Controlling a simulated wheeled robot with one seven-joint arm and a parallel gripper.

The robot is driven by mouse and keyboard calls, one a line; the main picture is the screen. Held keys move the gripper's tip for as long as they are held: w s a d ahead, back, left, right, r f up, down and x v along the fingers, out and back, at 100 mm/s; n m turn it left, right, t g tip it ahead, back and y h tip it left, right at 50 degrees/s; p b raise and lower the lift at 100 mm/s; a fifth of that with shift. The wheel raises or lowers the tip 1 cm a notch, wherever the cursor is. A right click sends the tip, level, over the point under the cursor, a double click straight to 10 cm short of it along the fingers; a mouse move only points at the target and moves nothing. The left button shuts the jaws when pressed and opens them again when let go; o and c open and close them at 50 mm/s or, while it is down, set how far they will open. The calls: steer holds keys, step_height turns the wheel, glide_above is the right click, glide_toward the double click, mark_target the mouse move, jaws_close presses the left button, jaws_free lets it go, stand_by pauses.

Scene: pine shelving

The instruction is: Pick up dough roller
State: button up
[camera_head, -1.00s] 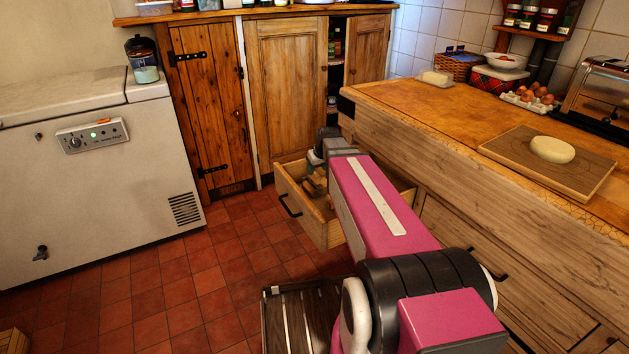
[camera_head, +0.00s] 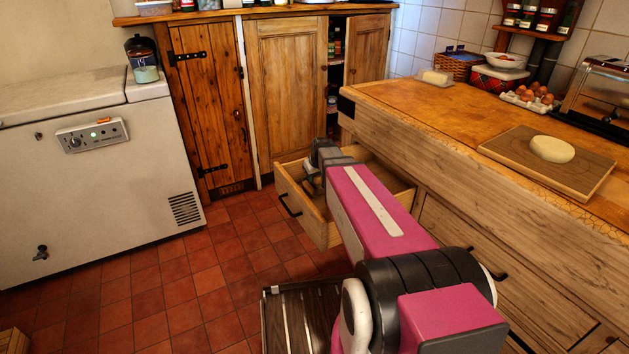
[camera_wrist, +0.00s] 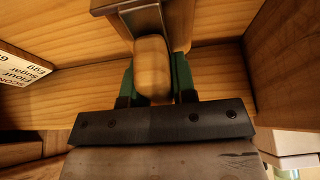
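A pale wooden rounded piece (camera_wrist: 152,68), which looks like the dough roller, lies inside the open drawer (camera_head: 325,232). In the wrist view it shows nearly end-on between the two green fingers of my gripper (camera_wrist: 155,82). The fingers stand apart, one on each side of it, very close to its sides; firm contact does not show. In the camera_head view my gripper (camera_head: 316,168) reaches down into the drawer, and its fingertips and most of the roller are hidden.
The drawer's wooden walls are close around my gripper. A grey-edged box-like item (camera_wrist: 135,18) is just beyond the roller, and a printed card (camera_wrist: 22,68) is at left.

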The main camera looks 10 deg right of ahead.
step_height(320, 180, up, 10)
stand_by(0.8)
stand_by(0.6)
